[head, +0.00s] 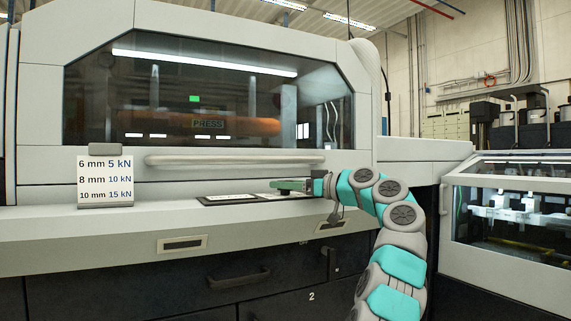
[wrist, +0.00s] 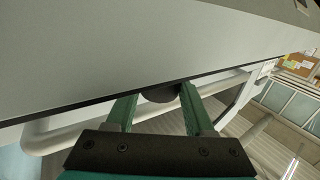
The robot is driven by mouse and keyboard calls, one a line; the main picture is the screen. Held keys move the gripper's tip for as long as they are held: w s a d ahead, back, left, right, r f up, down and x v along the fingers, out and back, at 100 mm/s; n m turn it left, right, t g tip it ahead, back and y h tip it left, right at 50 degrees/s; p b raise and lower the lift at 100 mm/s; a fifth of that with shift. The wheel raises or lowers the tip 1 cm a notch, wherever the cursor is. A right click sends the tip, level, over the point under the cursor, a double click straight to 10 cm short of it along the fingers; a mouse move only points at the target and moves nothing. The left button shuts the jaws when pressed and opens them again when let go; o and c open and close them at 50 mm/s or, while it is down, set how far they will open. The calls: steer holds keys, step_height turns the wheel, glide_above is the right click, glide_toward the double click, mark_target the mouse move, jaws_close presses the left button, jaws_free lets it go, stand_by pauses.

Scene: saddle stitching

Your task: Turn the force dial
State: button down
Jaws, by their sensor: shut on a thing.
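My gripper (head: 278,185) reaches from the right over the pale ledge of the press, its green fingers pointing left. In the wrist view, its two fingers (wrist: 160,97) stand on either side of a dark round knob (wrist: 160,92), which looks like the force dial. The gripper is shut on this dial. The knob's face and any scale or mark on it are hidden.
A card (head: 105,180) on the ledge at left reads 6 mm 5 kN, 8 mm 10 kN, 10 mm 15 kN. A long pale handle bar (head: 235,160) runs below the press window (head: 205,95), close behind my gripper. A dark-edged flat panel (head: 238,199) lies on the ledge.

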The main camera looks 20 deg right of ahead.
steer(key=y+p, duration=0.1)
steer(key=p, duration=0.1)
steer(key=n+g+y+p, duration=0.1)
steer(key=shift+d+r+n+g+p, duration=0.1)
steer(key=shift+r+n+g+p, duration=0.2)
steer(key=shift+r+p, duration=0.1)
steer(key=shift+w+f+n+g+y+p, duration=0.1)
steer(key=shift+f+n+g+y+p, duration=0.35)
steer(key=shift+p, duration=0.55)
steer(key=shift+g+y, duration=0.25)
steer(key=shift+c, duration=1.4)
jaws_free()
steer(key=v, duration=0.7)
steer(key=shift+s, duration=0.3)
steer(key=shift+d, duration=0.2)
